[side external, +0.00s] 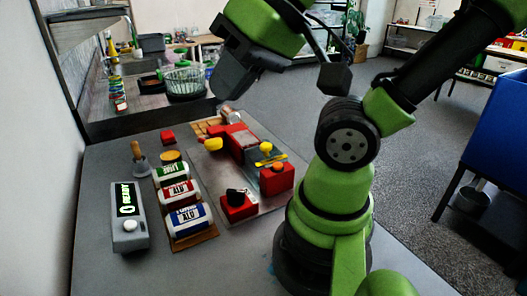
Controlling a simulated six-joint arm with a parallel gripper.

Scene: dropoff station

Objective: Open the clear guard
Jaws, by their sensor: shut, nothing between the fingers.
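I cannot clearly pick out the clear guard at this size. A red machine (235,140) stands on a grey plate at the table's middle, with a yellow knob (213,144) on its left and a clear or whitish cylinder (229,116) at its far end. A yellow bar (270,160) lies across its near end, beside a red box with an orange button (277,168). A red box with a black knob (238,204) sits nearer. My gripper (226,98) is shut and empty, raised above the far end of the table, apart from everything.
White cans (188,219) with green, red and blue bands lie on a wooden rack. A grey box with a lit "READY" display (128,215) is at left. A handled tool (138,155) and a small red block (167,137) sit behind. The front table is clear.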

